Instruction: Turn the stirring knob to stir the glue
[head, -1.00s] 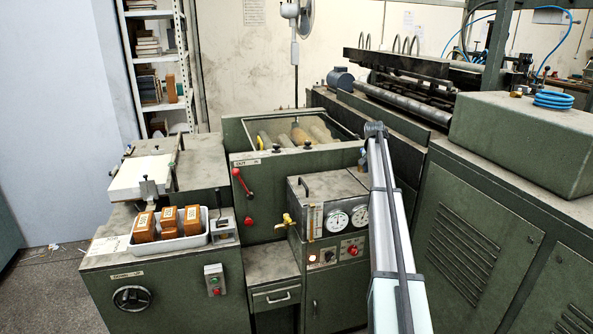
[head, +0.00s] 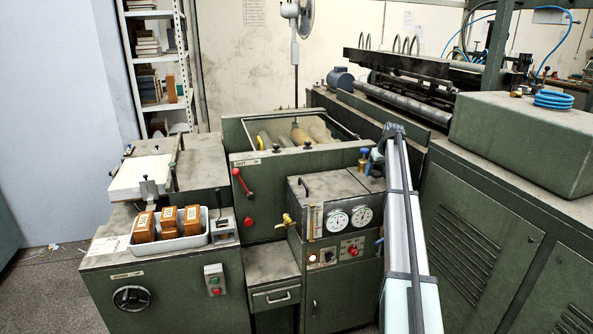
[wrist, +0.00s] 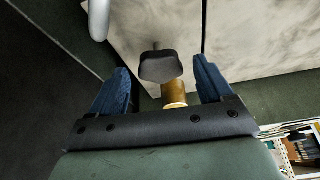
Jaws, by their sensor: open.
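In the wrist view a dark, flat-topped knob (wrist: 160,67) on a short brass stem (wrist: 174,95) stands between the two blue fingers of my gripper (wrist: 161,78). I take it for the stirring knob. The fingers are apart, with a gap on each side of the knob, and no contact shows. In the head view my arm comes in from the lower right, and its end is by the back right of the gauge box. The knob is not clear there, and the fingers are too small to make out surely. The open-topped roller trough (head: 345,130) lies behind.
The gauge box (head: 312,222) with two dials stands left of my arm. A red-knobbed lever (head: 242,180) and a brass tap (head: 288,221) are further left. A white tray (head: 190,242) holds orange-brown blocks. A large green cabinet (head: 480,245) is close on the right.

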